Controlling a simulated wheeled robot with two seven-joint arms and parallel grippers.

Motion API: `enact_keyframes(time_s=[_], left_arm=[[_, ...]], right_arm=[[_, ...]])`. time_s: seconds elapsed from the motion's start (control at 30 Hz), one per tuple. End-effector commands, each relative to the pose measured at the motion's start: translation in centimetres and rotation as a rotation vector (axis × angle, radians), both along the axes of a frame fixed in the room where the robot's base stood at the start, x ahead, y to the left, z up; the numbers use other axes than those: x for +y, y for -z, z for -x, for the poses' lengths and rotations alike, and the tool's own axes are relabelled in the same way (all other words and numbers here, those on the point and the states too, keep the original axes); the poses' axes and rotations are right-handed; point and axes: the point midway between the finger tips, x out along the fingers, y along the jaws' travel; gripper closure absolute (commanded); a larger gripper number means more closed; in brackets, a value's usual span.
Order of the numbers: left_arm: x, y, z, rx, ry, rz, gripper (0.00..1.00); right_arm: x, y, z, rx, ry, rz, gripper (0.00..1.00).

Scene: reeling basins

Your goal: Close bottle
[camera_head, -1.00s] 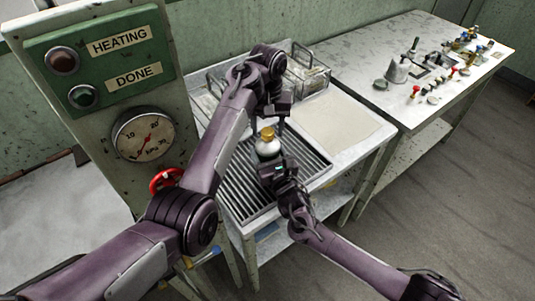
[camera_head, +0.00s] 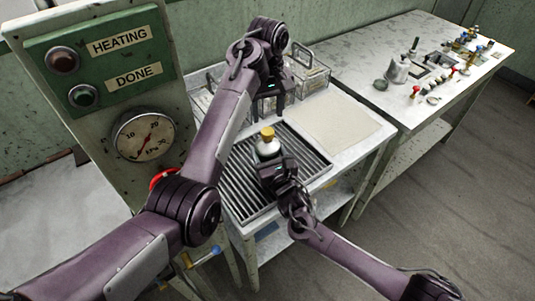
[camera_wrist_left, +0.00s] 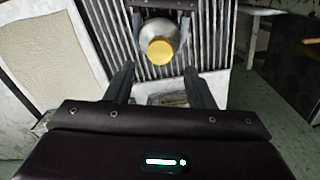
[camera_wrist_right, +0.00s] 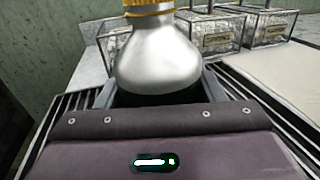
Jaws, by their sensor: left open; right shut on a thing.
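A silver-white bottle (camera_head: 267,148) stands upright over the slatted grate, with a yellow cap (camera_head: 267,132) on its neck. My right gripper (camera_head: 270,168) is shut on the bottle's lower body. In the right wrist view the bottle (camera_wrist_right: 158,55) fills the space between the fingers, and its top is cut off. My left gripper (camera_head: 268,112) is open, above and behind the bottle, apart from it. In the left wrist view the cap (camera_wrist_left: 160,50) lies ahead between the open fingers. How tightly the cap sits cannot be told.
Wire-handled glass crates (camera_head: 307,72) stand at the table's back. A beige mat (camera_head: 325,125) lies right of the grate (camera_head: 245,190). A control panel with a gauge (camera_head: 144,136) stands at left. A side table (camera_head: 350,50) at right holds several small items.

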Motion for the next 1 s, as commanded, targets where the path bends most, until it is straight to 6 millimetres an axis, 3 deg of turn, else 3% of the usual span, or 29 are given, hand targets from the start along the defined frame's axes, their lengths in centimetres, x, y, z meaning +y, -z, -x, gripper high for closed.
enact_keyframes(time_s=[0.2, 0.4, 0.8, 1.0], left_arm=[[0.0, -1.5, 0.0, -0.002, -0.422, -0.001, 0.51], [-0.1, -2.1, 0.0, -0.001, -0.636, 0.001, 0.51], [-0.1, -2.1, 0.0, -0.001, -0.670, 0.001, 0.51], [0.0, -0.5, 0.1, 0.002, -0.669, -0.001, 0.51]], right_arm=[[0.0, 0.0, 0.0, 0.000, -0.001, 0.000, 1.00], [0.0, 0.0, 0.0, 0.000, -0.001, 0.000, 1.00], [0.0, 0.0, 0.0, 0.000, -0.001, 0.000, 1.00], [0.0, 0.0, 0.0, 0.000, -0.001, 0.000, 1.00]])
